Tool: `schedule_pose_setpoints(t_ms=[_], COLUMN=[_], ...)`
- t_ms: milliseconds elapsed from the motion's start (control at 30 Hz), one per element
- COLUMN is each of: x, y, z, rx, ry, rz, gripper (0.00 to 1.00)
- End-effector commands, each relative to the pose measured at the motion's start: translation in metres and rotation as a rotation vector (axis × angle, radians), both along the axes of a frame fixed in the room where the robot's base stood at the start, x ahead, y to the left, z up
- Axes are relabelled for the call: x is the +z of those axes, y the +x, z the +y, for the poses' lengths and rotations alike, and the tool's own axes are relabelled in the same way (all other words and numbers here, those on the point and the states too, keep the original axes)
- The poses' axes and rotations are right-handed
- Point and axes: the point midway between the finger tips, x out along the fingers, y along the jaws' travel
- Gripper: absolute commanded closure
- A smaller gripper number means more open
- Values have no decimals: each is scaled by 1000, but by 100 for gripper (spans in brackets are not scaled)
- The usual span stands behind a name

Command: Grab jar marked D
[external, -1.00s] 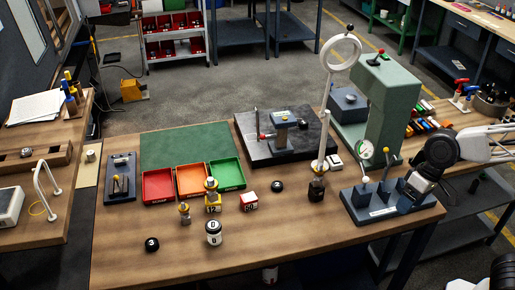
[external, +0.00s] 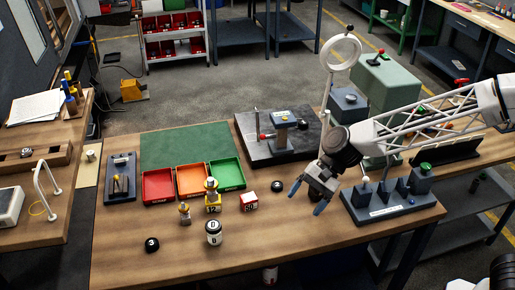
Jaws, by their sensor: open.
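A white jar with a black top (external: 213,235) stands upright near the front middle of the wooden table. It bears a dark mark, too small to read surely as D. A small black round piece (external: 152,244) with a white mark like a 3 lies to its left. Another black round piece (external: 277,186) lies further right, its mark unreadable. My gripper (external: 307,199) has blue fingertips spread apart with nothing between them. It hangs above the table, right of the jar and clear of it. It hides the foot of the ring-topped stand.
Red (external: 158,186), orange (external: 191,181) and green (external: 227,174) trays stand behind the jar. Brass-coloured pieces (external: 185,214), a yellow block (external: 213,203) and a red-and-white block (external: 249,202) stand between. A blue fixture (external: 385,211) is at right. The table's front left is mostly bare.

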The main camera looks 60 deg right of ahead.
Motion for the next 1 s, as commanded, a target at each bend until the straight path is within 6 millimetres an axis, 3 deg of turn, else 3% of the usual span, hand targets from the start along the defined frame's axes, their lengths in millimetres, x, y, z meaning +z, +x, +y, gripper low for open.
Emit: schedule_pose_setpoints(t_ms=[100, 600, 800, 1000], x=[-13, -75, -95, -103], y=[34, 164, 197, 209], z=[11, 48, 56, 58], rx=[-76, -405, -492, -523], ry=[76, 400, 488, 521], rz=[56, 301, 369, 393], gripper=[18, 18, 18, 18])
